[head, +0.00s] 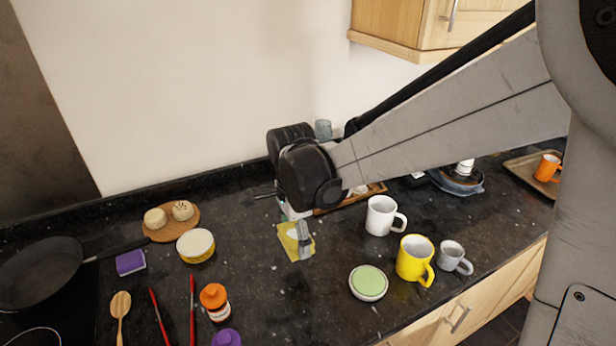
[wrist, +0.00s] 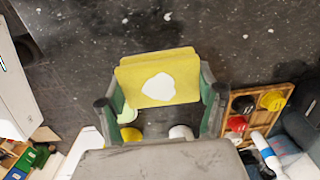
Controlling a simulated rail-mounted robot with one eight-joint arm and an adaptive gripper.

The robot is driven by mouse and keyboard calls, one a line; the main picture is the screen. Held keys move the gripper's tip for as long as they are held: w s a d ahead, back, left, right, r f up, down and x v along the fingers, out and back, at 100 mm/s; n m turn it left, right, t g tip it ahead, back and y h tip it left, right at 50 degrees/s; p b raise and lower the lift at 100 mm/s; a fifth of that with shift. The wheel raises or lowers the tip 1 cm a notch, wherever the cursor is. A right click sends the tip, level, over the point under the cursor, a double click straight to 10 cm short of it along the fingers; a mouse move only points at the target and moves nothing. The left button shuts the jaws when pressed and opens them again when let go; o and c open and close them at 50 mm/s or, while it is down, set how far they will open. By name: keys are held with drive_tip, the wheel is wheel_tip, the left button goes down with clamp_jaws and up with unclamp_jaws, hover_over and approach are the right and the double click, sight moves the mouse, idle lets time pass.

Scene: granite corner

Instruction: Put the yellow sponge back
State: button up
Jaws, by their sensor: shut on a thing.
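The yellow sponge (head: 287,239) is at the middle of the dark counter in the head view, at my gripper (head: 303,238). In the wrist view the sponge (wrist: 180,63) is a yellow block with a white patch on its face. It sits between the two fingers of my gripper (wrist: 162,84), which are shut on its sides. I cannot tell whether it touches the counter. My wrist hides what lies behind it in the head view.
A wooden tray (wrist: 281,91) with coloured round things lies behind my wrist. To the right are a white mug (head: 380,215), a yellow mug (head: 414,258), a grey mug (head: 452,257) and a green-topped round dish (head: 369,281). A purple sponge (head: 130,262), tub (head: 196,246) and pan (head: 38,272) are left.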

drive_tip(key=w+d+f, duration=0.4)
drive_tip(key=w+d, duration=0.1)
drive_tip(key=shift+w+f+p, duration=0.2)
drive_tip(key=shift+f+p, duration=0.05)
drive_tip(key=shift+p, duration=0.05)
drive_tip(key=shift+f, duration=2)
drive_tip(key=shift+f, duration=0.2)
drive_tip(key=o, duration=1.1)
drive_tip(key=shift+r, duration=0.15)
wheel_tip(320, 180, up, 12)
drive_tip(key=shift+d+r, duration=0.1)
drive_tip(key=shift+r, duration=0.05)
